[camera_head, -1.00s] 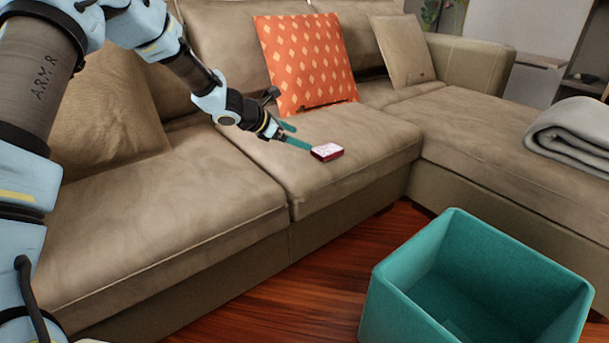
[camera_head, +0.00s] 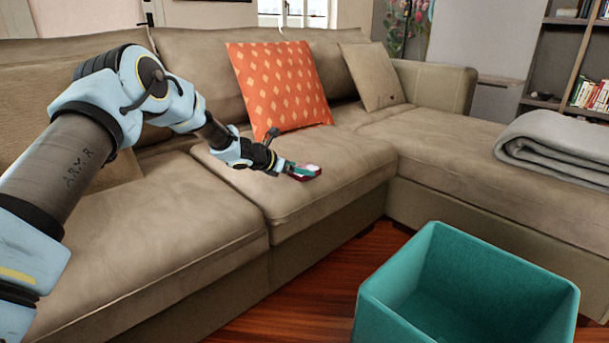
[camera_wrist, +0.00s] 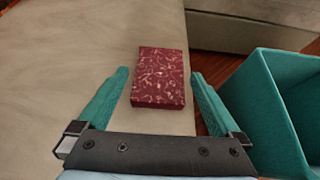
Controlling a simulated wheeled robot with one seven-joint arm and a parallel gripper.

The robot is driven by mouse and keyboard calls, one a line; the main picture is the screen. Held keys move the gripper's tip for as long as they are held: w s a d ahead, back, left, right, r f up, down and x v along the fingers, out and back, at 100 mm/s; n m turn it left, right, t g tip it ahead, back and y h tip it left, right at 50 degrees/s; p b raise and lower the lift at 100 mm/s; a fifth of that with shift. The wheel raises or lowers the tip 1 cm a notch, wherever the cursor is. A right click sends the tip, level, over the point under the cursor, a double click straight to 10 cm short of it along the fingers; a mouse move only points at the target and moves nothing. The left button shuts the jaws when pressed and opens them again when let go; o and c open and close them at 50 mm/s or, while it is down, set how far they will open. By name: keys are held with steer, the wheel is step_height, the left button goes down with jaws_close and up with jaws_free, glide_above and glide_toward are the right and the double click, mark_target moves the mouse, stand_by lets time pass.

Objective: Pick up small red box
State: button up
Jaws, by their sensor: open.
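The small red box (camera_wrist: 159,78) has a pale swirling pattern and lies flat on the sofa seat. In the wrist view it sits between and slightly beyond the two teal fingers of my gripper (camera_wrist: 159,84), with a gap on each side. In the head view the red box (camera_head: 305,172) is near the front of the middle seat cushion. My gripper (camera_head: 298,171) reaches it from the left, and a finger partly covers the box. The gripper is open and holds nothing.
The beige sofa (camera_head: 180,215) fills the middle. An orange patterned cushion (camera_head: 278,85) leans on its back behind the box. A teal open bin (camera_head: 465,290) stands on the wooden floor at front right. A folded grey blanket (camera_head: 560,145) lies on the chaise.

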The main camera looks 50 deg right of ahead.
steer(key=shift+x, duration=0.95)
steer(key=c, duration=1.2)
